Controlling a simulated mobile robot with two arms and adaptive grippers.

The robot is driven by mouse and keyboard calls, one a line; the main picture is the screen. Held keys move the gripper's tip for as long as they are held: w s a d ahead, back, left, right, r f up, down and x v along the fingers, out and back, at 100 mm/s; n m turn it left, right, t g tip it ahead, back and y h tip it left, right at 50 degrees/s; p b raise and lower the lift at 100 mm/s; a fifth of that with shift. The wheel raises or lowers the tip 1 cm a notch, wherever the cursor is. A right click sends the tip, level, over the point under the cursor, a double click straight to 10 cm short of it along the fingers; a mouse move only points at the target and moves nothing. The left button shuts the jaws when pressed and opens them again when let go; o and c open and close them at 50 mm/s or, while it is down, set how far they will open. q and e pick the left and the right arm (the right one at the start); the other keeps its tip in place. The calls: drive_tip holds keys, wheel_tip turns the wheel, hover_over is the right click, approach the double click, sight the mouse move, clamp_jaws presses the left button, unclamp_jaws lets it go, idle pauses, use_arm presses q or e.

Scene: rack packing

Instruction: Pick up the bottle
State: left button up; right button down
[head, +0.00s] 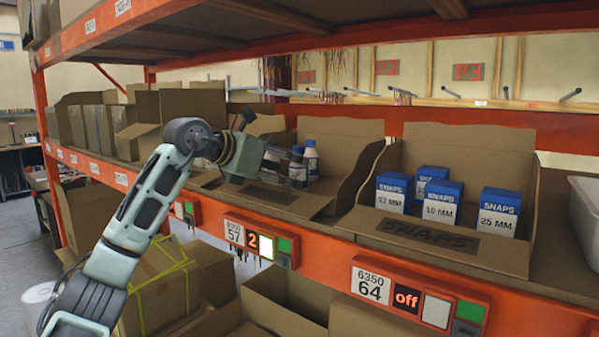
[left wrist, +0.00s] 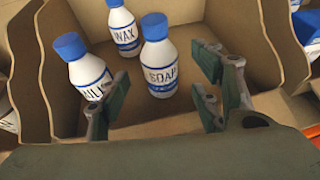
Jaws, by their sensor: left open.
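Three white bottles with blue caps stand upright in an open cardboard box (head: 340,133) on the shelf. In the left wrist view they are the SOAP bottle (left wrist: 160,62), the WAX bottle (left wrist: 124,30) behind it to the left, and a third bottle (left wrist: 86,70) at the left with its label partly hidden. In the head view two white bottles show, one at the front (head: 298,172) and one behind (head: 312,160). My left gripper (head: 283,172) is open at the box, its fingers either side of the SOAP bottle's lower part in the wrist view; contact cannot be told.
A neighbouring box labelled SNAPS (head: 440,240) holds several blue-and-white cartons (head: 441,203). More cardboard boxes (head: 95,125) stand to the left. An orange shelf beam (head: 330,262) runs along the front, and another shelf is overhead.

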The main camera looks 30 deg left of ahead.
sight(291, 169)
use_arm(q)
drive_tip(key=p+x, duration=0.1)
drive_tip(key=x, duration=0.4)
drive_tip(key=shift+w+f+p, duration=0.1)
drive_tip(key=shift+w+p, duration=0.2)
drive_tip(key=shift+s, duration=0.1)
drive_tip(key=shift+c, duration=0.4)
drive_tip(key=c, duration=1.3)
drive_tip(key=shift+o, duration=0.2)
use_arm(e)
drive_tip(key=shift+w+r, duration=0.9)
drive_tip(key=shift+w, duration=0.05)
use_arm(q)
drive_tip(key=shift+r, duration=0.25)
use_arm(e)
drive_tip(key=shift+w+r, duration=0.1)
drive_tip(key=shift+r, duration=0.05)
